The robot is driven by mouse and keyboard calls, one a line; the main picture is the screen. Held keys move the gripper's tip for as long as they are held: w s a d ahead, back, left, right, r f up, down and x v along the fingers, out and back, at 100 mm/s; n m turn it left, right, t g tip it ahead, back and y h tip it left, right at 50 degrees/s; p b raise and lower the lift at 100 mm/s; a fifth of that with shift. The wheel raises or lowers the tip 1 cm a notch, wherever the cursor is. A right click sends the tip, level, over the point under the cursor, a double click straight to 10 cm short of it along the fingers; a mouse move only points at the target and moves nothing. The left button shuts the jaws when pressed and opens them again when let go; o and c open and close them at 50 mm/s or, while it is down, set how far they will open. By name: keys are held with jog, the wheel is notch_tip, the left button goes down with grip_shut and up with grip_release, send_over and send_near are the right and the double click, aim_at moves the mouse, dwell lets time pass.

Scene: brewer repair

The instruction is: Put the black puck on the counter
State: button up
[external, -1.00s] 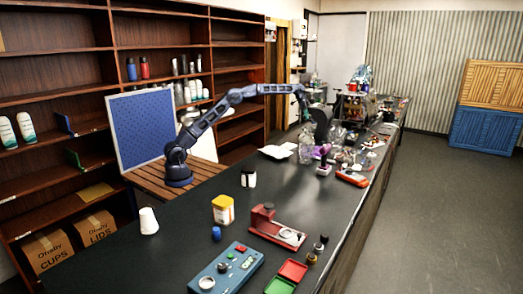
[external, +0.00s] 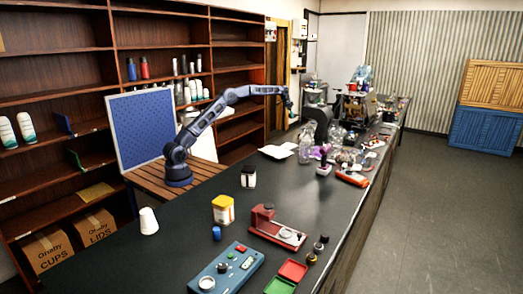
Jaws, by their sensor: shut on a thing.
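My gripper (external: 291,110) is at the far end of my outstretched arm, pointing down above the back left part of the counter. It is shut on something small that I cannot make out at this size. I cannot pick out the black puck with certainty. The long dark counter (external: 180,240) runs from the front to the back of the room. My gripper is above the counter's level, left of the dark curved machine; its exact height is unclear.
A white sheet (external: 278,151), a black-lidded jar (external: 248,176), a yellow-lidded jar (external: 223,210), a red stand (external: 277,230) and a blue control box (external: 227,270) are on the counter. The middle left is clear.

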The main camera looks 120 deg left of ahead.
notch_tip(320, 180, down, 21)
jog(key=shift+w+r, duration=0.1)
dwell(0.7)
jog(key=o, duration=1.1)
jog(key=shift+o, duration=0.2)
jog(key=v, duration=1.2)
